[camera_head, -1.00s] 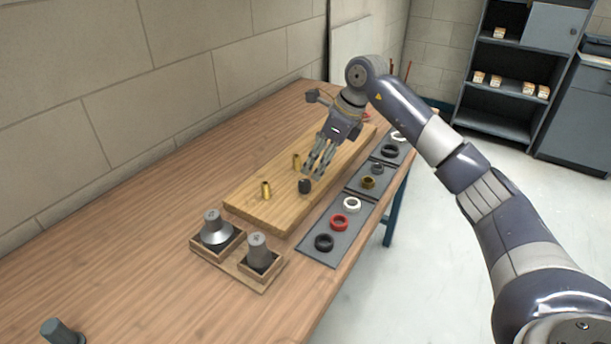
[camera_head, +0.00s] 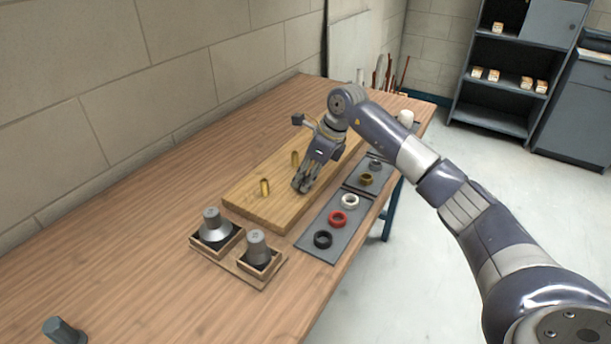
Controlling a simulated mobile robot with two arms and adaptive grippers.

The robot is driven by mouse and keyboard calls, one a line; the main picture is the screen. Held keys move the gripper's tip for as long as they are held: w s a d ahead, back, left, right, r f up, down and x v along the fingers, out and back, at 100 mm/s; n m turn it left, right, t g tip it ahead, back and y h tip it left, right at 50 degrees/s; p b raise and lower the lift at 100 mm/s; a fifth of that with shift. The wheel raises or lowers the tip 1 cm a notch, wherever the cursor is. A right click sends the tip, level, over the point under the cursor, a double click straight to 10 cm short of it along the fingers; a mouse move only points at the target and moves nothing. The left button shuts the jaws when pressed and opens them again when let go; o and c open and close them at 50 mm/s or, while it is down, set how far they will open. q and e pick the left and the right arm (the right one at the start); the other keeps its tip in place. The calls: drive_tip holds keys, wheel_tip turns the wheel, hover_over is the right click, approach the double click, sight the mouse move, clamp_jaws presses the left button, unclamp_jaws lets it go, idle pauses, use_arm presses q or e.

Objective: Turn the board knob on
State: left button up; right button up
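The wooden board (camera_head: 245,207) lies on the workbench. My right gripper (camera_head: 301,187) is down at the board's front right part, where the dark knob stood in the earlier view. The fingers now hide the knob. They look close together, but I cannot tell whether they are shut on it. My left gripper is not in view.
A dark mat (camera_head: 322,251) beside the board holds black, red and white rings. A wooden holder (camera_head: 227,262) with two grey cone-shaped pieces stands in front of the board. A grey shelf (camera_head: 490,120) stands at the back right.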

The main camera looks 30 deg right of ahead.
drive_tip(key=shift+m, duration=0.3)
drive_tip(key=shift+m+h, duration=0.5)
drive_tip(key=shift+m, duration=0.5)
drive_tip(key=m, duration=0.2)
drive_tip(key=m+t+h, duration=0.1)
drive_tip(key=m, duration=0.1)
drive_tip(key=shift+a+h, duration=0.2)
drive_tip(key=shift+h, duration=0.1)
drive_tip(key=m+h, duration=0.1)
drive_tip(key=m, duration=0.2)
drive_tip(key=m+h+b, duration=0.1)
drive_tip(key=m, duration=0.1)
drive_tip(key=shift+a+m, duration=0.2)
drive_tip(key=shift+m, duration=0.2)
use_arm(q)
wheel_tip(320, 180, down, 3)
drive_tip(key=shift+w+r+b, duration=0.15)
drive_tip(key=shift+b, duration=0.7)
use_arm(e)
drive_tip(key=m+h, duration=0.1)
drive_tip(key=m, duration=0.1)
drive_tip(key=m+g, duration=0.1)
drive_tip(key=m, duration=0.2)
drive_tip(key=shift+a+h, duration=0.1)
drive_tip(key=shift+h, duration=0.3)
drive_tip(key=shift+m, duration=0.4)
drive_tip(key=o, duration=1)
